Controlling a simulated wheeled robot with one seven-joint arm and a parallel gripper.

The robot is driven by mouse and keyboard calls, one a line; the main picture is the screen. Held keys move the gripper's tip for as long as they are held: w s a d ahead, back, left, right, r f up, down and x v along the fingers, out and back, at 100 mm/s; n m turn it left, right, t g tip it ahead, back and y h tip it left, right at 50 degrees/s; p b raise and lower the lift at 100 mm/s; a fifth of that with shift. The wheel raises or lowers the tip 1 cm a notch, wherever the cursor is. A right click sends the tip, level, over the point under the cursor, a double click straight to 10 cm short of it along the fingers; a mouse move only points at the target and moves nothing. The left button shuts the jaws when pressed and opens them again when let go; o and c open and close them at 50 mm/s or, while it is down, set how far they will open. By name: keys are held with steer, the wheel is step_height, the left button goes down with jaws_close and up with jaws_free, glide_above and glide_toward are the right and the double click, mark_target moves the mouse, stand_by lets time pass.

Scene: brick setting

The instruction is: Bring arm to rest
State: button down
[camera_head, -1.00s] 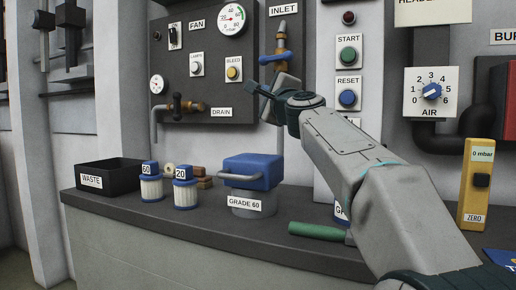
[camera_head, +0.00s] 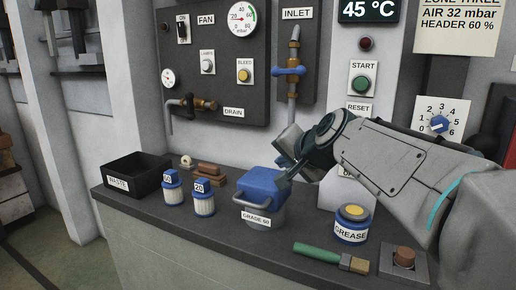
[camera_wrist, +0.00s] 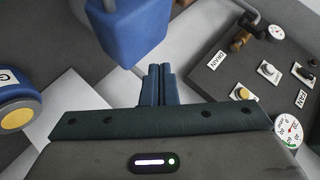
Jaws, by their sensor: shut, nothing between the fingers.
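My arm reaches in from the right in the head view. My gripper (camera_head: 287,172) is at its end, beside and slightly above the blue-lidded GRADE 60 container (camera_head: 262,190) on the dark counter. In the wrist view my gripper's fingers (camera_wrist: 157,84) are together with nothing between them. The blue lid (camera_wrist: 128,30) shows just beyond and left of them. Whether a finger touches the lid cannot be told from these views.
On the counter (camera_head: 180,225) stand a WASTE bin (camera_head: 119,184), filter cartridges marked 60 (camera_head: 173,188) and 20 (camera_head: 203,199), a GREASE tin (camera_head: 351,226) and a green-handled brush (camera_head: 318,252). The FAN panel (camera_head: 213,85) and INLET valve (camera_head: 290,71) are on the wall behind.

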steer(key=s+d+f+n+g+h+p, duration=0.2)
steer(key=s+d+n+g+p, duration=0.1)
steer(key=s+p, duration=0.5)
steer(key=s+d+f+n+g+h+p, duration=0.2)
steer(key=s+d+g+p, duration=0.3)
steer(key=s, duration=1)
steer(key=d+f+n+p, duration=0.1)
steer(key=p, duration=0.2)
steer(key=shift+s+f+h, duration=0.25)
steer(key=shift+h, duration=0.05)
